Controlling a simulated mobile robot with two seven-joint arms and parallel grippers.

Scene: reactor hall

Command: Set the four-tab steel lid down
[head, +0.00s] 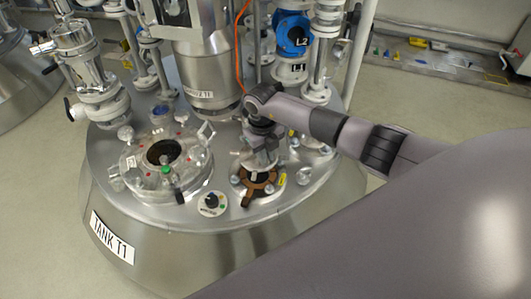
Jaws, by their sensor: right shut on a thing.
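My right gripper (259,140) points down over the top of the tank and is shut on a grey steel piece, the steel lid (257,161). The gripper and wrist hide much of the lid, and its tabs cannot be made out clearly. Directly below it is a brown, lobed ring (258,189) around a dark opening on the tank top. The lid is over the far part of this ring; whether it touches the ring or hangs just above cannot be told. My left gripper is not in view.
Left of the ring stands a clear round manway cover (160,158) with clamps. A small dial plate (211,203) lies in front. A large steel column (203,70), pipes and a blue-headed instrument (291,35) crowd the back. The tank top's front edge is clear.

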